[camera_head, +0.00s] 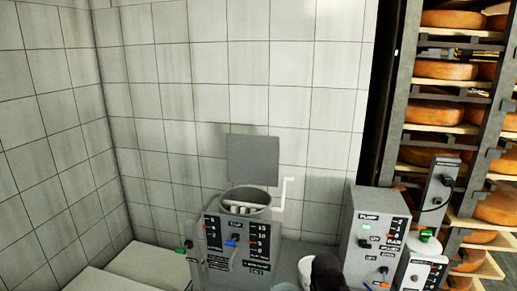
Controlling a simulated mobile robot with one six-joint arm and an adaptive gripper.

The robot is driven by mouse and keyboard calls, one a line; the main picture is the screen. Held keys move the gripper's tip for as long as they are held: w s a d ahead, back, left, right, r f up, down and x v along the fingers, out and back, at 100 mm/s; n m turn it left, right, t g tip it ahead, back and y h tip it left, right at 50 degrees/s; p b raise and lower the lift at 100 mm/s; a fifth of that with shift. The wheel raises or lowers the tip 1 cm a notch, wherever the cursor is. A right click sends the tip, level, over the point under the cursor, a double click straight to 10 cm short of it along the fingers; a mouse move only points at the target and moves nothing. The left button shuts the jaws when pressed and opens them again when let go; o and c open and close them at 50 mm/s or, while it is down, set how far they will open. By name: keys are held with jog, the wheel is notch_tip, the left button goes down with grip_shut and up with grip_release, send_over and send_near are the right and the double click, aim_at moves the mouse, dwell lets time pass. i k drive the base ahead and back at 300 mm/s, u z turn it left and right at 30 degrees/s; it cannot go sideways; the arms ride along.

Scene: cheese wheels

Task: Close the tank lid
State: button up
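The tank (245,212) is a grey round vessel behind a dark control panel, low in the middle of the view. Its lid (252,160) is a flat grey square plate that stands upright behind the tank's opening, against the tiled wall. The opening is uncovered, and pale parts show inside it. A white crank-shaped handle (285,192) rises at the tank's right side. A dark rounded shape (327,272) at the bottom edge looks like my gripper, right of and nearer than the tank. Its fingers are not visible, so I cannot tell its opening.
The control panel (238,242) has several knobs and coloured marks. A grey pump box (375,235) and a smaller switch box (422,268) stand to the right. A rack (398,110) of cheese wheels fills the right side. The wall area above the lid is clear.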

aim_at(251, 159)
jog(key=k, duration=1.1)
jog(key=z, duration=0.1)
jog(key=i, duration=0.95)
jog(key=z, duration=0.3)
jog(key=i, duration=1.5)
jog(key=u, duration=0.2)
